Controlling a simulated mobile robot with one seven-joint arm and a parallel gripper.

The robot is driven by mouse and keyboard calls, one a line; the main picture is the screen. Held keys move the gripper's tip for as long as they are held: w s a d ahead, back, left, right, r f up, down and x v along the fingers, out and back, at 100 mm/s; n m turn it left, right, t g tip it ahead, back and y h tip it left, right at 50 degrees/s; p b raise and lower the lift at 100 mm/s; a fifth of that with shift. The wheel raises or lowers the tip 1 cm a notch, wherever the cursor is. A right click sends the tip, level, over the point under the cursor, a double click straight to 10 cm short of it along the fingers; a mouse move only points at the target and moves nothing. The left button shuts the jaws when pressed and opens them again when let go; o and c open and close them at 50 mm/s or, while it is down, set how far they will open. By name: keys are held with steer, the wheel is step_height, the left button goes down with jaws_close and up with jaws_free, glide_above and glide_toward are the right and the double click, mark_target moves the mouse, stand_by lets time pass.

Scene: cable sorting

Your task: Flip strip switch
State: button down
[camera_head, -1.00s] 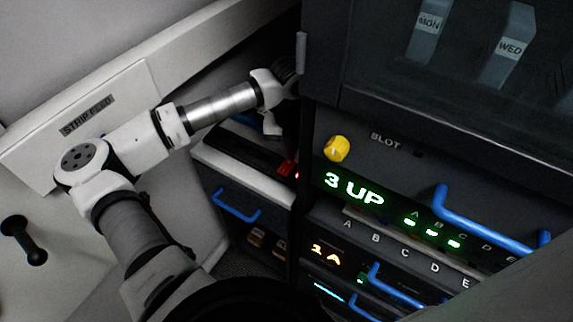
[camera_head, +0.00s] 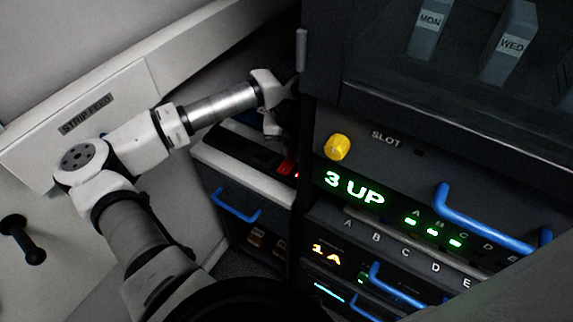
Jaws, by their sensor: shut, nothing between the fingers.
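A dark power strip (camera_head: 238,149) lies on the pale shelf in the recess at the centre left. A lit red switch (camera_head: 287,168) shows at its right end. My gripper (camera_head: 272,128) is shut and empty, hanging below my wrist, above and slightly left of the red switch in the picture. Its fingertips are small and dark against the recess, so I cannot tell whether they touch anything. The cabinet's upright edge borders the recess on the right.
A dark cabinet has a yellow knob (camera_head: 337,147), a green "3 UP" display (camera_head: 354,188) and a blue handle (camera_head: 490,222). A drawer with a blue handle (camera_head: 235,206) sits below the strip. A "STRIP FEED" panel (camera_head: 85,115) is at the left.

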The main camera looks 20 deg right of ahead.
steer(key=shift+f+b, duration=0.75)
steer(key=shift+f, duration=0.05)
steer(key=shift+r+p, duration=1.25)
steer(key=shift+r, duration=2.3)
